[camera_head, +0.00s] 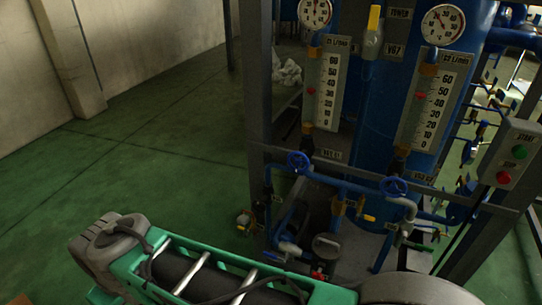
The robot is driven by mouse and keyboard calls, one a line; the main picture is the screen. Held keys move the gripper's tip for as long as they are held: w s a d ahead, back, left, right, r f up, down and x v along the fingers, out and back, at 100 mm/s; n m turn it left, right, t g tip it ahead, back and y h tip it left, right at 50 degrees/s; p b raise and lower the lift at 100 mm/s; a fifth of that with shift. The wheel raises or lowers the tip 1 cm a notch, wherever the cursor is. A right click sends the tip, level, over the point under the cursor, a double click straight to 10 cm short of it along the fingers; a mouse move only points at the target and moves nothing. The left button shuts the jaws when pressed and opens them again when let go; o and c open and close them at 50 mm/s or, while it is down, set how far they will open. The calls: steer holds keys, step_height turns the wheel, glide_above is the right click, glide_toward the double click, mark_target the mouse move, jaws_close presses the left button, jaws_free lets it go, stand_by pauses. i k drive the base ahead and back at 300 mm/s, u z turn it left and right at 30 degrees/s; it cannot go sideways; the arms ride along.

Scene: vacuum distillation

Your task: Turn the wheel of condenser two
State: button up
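Two small blue handwheels sit on the blue pipework at the front of the rig. The left wheel (298,162) is below the left flow meter. The right wheel (394,187) is lower, below the right flow meter. Small label plates are near both, but I cannot read which one belongs to condenser two. My green and grey arm crosses the bottom of the view, in front of the rig's lower part. My gripper is not in view, so its place relative to the wheels cannot be seen.
Flow meters (322,90) (433,105) and pressure gauges (442,25) are above the wheels. A grey frame post (258,110) stands left of them. A grey box with green and red buttons (510,153) is at right. The green floor (130,165) at left is clear.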

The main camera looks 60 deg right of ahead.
mark_target(393, 187)
steer(key=z, duration=3.25)
